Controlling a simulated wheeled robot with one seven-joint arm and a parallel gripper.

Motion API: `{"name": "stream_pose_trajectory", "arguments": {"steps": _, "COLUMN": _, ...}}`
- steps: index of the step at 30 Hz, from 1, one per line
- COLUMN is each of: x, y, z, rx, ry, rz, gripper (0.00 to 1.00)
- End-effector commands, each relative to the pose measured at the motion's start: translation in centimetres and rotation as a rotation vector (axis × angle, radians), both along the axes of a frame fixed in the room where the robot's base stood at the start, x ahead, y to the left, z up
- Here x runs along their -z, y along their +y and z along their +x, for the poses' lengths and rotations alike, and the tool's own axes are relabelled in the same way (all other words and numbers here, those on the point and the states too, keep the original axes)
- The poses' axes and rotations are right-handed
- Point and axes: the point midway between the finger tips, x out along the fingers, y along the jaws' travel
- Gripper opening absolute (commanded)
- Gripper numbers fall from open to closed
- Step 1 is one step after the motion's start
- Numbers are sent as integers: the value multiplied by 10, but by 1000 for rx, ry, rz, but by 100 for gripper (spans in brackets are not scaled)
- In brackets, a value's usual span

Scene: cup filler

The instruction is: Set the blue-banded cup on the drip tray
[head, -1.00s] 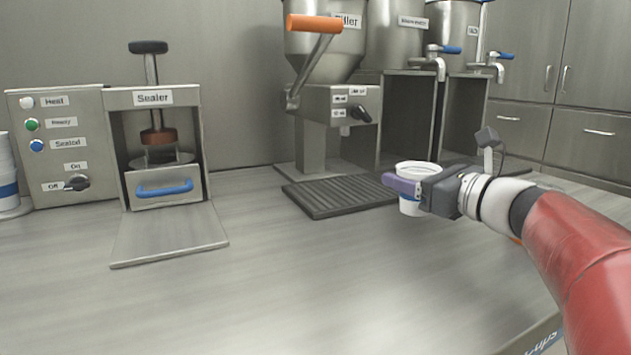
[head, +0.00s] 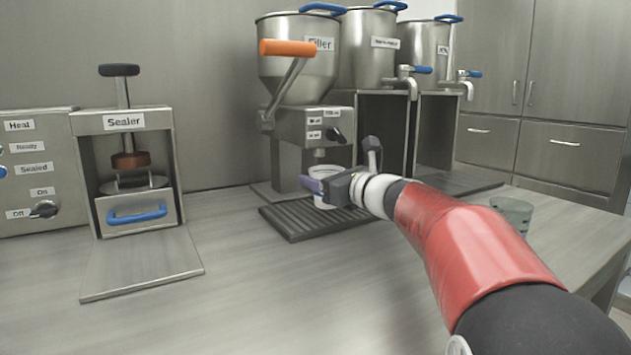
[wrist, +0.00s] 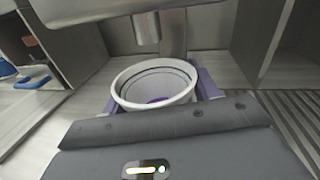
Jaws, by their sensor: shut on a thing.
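A white cup (head: 322,172) is held upright in my gripper (head: 316,190), over or on the dark ribbed drip tray (head: 292,228) in front of the filler. I cannot tell whether its base touches the tray. In the wrist view the open cup (wrist: 155,84) is between the purple fingers, with the filler's spout (wrist: 146,28) above and just beyond its rim. The cup's band is mostly hidden by the gripper in the head view.
The filler (head: 300,70) with an orange handle stands behind the tray. The sealer (head: 125,160) is at left with its plate lowered. Dispensers (head: 370,50) with blue-handled taps stand right of the filler. A greenish glass (head: 512,212) is at right. The front counter is clear.

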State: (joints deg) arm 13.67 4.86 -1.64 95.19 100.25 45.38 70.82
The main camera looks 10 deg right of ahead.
Motion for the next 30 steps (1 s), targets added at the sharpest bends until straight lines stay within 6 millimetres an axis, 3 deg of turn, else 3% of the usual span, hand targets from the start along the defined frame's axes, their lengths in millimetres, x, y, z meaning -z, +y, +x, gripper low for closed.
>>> {"name": "stream_pose_trajectory", "arguments": {"steps": 4, "x": 1, "y": 14, "z": 25, "rx": -2, "ry": 2, "rz": 0, "gripper": 33}}
{"name": "stream_pose_trajectory", "arguments": {"steps": 6, "x": 14, "y": 12, "z": 22, "rx": 0, "ry": 3, "rz": 1, "gripper": 33}}
{"name": "stream_pose_trajectory", "arguments": {"steps": 17, "x": 19, "y": 12, "z": 21, "rx": 0, "ry": 0, "rz": -1, "gripper": 33}}
{"name": "stream_pose_trajectory", "arguments": {"steps": 18, "x": 19, "y": 12, "z": 21, "rx": 0, "ry": 0, "rz": -1, "gripper": 61}}
{"name": "stream_pose_trajectory", "arguments": {"steps": 23, "x": 18, "y": 11, "z": 21, "rx": 0, "ry": 0, "rz": 0, "gripper": 82}}
{"name": "stream_pose_trajectory", "arguments": {"steps": 30, "x": 18, "y": 11, "z": 21, "rx": 1, "ry": 0, "rz": 0, "gripper": 82}}
